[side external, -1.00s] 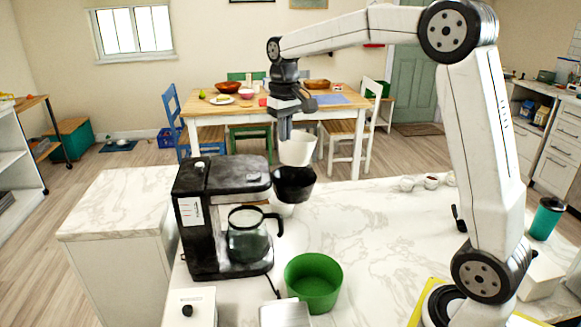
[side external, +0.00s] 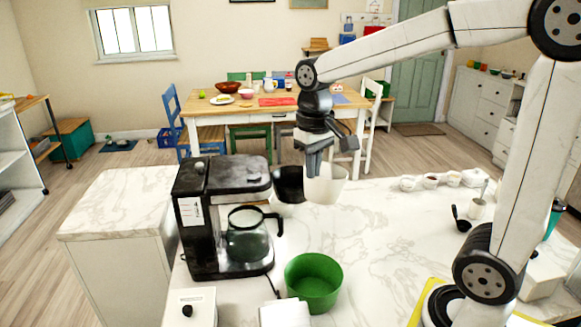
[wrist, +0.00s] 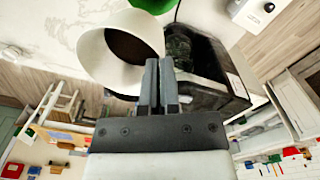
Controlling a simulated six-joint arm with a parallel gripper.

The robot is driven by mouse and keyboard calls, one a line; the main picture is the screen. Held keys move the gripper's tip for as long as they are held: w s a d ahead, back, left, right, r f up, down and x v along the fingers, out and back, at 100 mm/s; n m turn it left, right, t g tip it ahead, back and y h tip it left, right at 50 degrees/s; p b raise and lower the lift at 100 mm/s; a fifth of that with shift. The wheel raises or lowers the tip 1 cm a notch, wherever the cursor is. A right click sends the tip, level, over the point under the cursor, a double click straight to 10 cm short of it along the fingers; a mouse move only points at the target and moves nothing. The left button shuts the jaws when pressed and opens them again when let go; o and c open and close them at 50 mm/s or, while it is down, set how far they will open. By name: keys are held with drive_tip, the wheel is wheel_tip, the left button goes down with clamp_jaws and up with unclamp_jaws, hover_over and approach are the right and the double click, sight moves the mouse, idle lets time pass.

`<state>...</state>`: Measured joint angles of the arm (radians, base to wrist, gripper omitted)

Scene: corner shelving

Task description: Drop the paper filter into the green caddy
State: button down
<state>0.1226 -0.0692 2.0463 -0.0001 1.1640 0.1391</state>
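The white paper filter (side external: 326,188) is a flared cup. My gripper (side external: 313,168) is shut on its rim and holds it above the counter. In the wrist view, the filter (wrist: 98,58) hangs at the left of the closed fingers (wrist: 158,84), tilted, with a brown inside. The green caddy (side external: 314,290) is a round open bowl on the counter, below the filter in the side view and nearer the camera. Its edge also shows at the top of the wrist view (wrist: 155,4). The caddy's floor looks empty in the side view.
The black coffee maker (side external: 200,225) with its glass carafe (side external: 248,240) stands left of the caddy. A black filter basket (side external: 288,184) is just left of the filter.

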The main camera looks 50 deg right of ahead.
wheel_tip(320, 180, down, 17)
drive_tip(key=shift+f, duration=0.2)
drive_tip(key=shift+f, duration=0.1)
idle(0.3)
drive_tip(key=shift+f, duration=2.9)
drive_tip(key=c, duration=0.8)
unclamp_jaws()
drive_tip(key=shift+r, duration=0.15)
drive_tip(key=shift+r, duration=3.8)
